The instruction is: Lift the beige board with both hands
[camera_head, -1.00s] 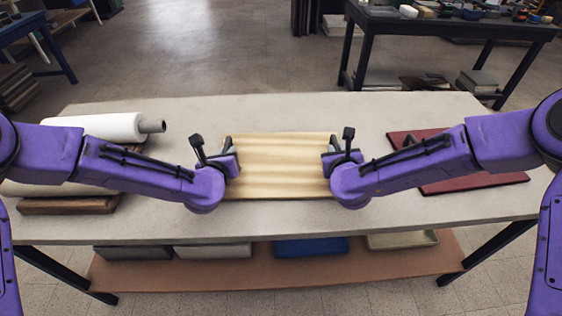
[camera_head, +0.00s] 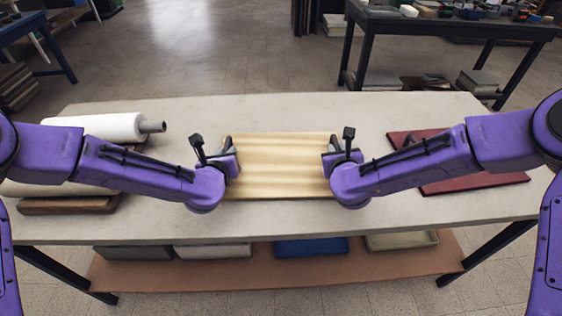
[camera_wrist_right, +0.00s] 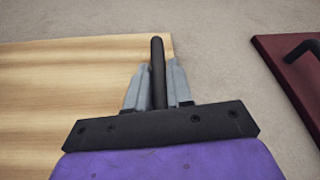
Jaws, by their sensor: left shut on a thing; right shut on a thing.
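The beige board (camera_head: 280,165) lies at the middle of the grey table, with a dark handle at each side. My left gripper (camera_head: 230,152) is at the board's left handle and shut on it; its fingers are mostly hidden by the wrist. My right gripper (camera_head: 331,152) is at the right handle. In the right wrist view, the right gripper's grey fingers (camera_wrist_right: 158,88) are shut on the dark right handle (camera_wrist_right: 157,60), at the right edge of the beige board (camera_wrist_right: 70,90). I cannot tell whether the board is clear of the tabletop.
A dark red board (camera_head: 475,178) with a dark handle lies on the right of the grey table (camera_head: 280,220). A white roll (camera_head: 100,127) and a brown board (camera_head: 68,205) are on the left. Bins, one of them blue (camera_head: 311,246), sit on the shelf below.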

